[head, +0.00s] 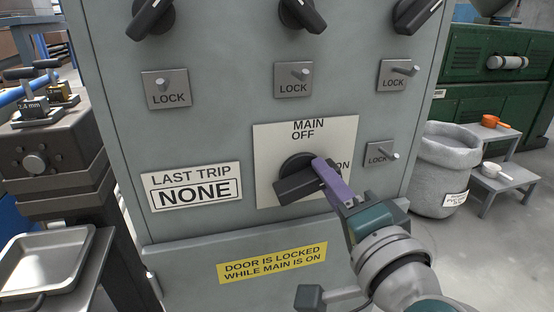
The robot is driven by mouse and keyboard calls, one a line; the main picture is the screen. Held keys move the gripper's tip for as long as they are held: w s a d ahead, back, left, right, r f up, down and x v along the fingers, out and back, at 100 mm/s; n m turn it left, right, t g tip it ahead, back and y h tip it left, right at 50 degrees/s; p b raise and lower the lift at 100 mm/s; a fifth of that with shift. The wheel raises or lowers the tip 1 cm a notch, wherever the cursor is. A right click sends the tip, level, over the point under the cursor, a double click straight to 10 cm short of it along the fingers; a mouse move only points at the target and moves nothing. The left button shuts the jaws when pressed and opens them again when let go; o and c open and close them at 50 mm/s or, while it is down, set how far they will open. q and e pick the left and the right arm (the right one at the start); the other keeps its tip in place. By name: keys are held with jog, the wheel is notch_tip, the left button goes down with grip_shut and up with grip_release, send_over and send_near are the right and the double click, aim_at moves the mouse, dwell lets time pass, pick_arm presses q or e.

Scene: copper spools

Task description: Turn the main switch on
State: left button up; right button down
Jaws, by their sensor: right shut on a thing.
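The main switch is a black rotary handle (296,187) on a pale plate (268,150) marked MAIN, OFF at the top and ON at the right. The handle lies nearly level, slightly tilted, with its right end by the ON mark. My right gripper (332,180) comes from the lower right and is shut on the handle's right end. Its purple finger covers part of the handle and of the ON side. My left gripper is out of view.
A LAST TRIP NONE sign (192,187) is left. A bin (447,160) stands right, a metal tray (45,262) left.

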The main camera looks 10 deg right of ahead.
jog(key=m, duration=0.2)
jog(key=m+b, duration=0.1)
jog(key=shift+d+f+m, duration=0.1)
jog(key=shift+f+m, duration=0.25)
jog(key=shift+m, duration=0.05)
dwell(0.4)
jog(key=c, duration=0.7)
grip_release()
jog(key=shift+s, duration=0.1)
jog(key=s, duration=0.9)
jog(key=shift+s+d+p, duration=0.15)
jog(key=shift+s+p, duration=0.2)
jog(key=shift+s, duration=0.05)
